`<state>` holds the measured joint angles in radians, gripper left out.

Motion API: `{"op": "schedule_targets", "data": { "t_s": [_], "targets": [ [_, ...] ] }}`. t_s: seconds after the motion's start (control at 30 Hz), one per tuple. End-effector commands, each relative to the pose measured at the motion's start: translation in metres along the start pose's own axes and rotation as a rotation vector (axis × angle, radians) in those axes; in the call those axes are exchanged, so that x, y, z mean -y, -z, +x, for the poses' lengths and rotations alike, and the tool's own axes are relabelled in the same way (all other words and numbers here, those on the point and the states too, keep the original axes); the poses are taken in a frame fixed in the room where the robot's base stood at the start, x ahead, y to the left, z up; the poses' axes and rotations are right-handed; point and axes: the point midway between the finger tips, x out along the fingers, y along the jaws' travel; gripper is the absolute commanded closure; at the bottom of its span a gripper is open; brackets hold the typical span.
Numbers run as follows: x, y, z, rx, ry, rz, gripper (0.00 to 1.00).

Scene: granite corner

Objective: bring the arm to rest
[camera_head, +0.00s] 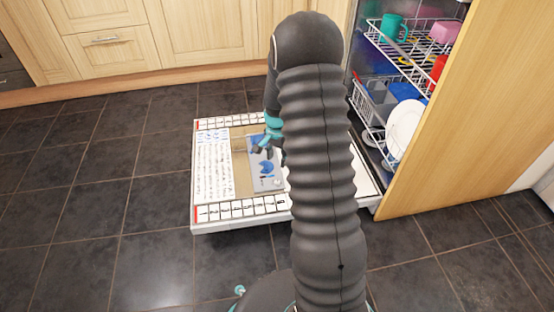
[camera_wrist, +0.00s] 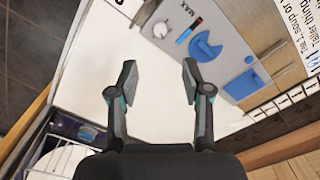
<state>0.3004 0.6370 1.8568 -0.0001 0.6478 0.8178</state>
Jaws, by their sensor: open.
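My arm reaches up through the middle of the head view and bends over at the top. My gripper (camera_head: 267,140) hangs beside the arm, above the open dishwasher door (camera_head: 240,208). In the wrist view my gripper (camera_wrist: 158,82) has its two fingers spread apart, with only the white door surface behind them. Nothing is held. My arm hides part of the door and the dishwasher opening in the head view.
The dishwasher racks (camera_head: 412,65) at the right hold a teal mug (camera_head: 394,27), a white plate (camera_head: 404,128) and other dishes. A wooden panel (camera_head: 475,110) stands right of them. Wooden cabinets (camera_head: 190,35) line the back. Dark floor tiles (camera_head: 90,200) at left are clear.

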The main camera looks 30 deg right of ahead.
Motion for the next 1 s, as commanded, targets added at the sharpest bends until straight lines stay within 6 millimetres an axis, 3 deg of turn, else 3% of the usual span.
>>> {"op": "schedule_targets", "data": {
  "t_s": [0.5, 0.67, 0.8, 1.0],
  "targets": [
    [-0.002, -0.002, 0.0, 0.007, -0.007, -0.077, 0.51],
    [-0.025, -0.023, 0.01, 0.073, -0.062, -0.236, 0.51],
    [-0.046, -0.046, -0.012, 0.108, -0.079, -0.373, 0.51],
    [-0.062, -0.072, -0.058, 0.108, -0.071, -0.511, 0.51]
  ]
}}
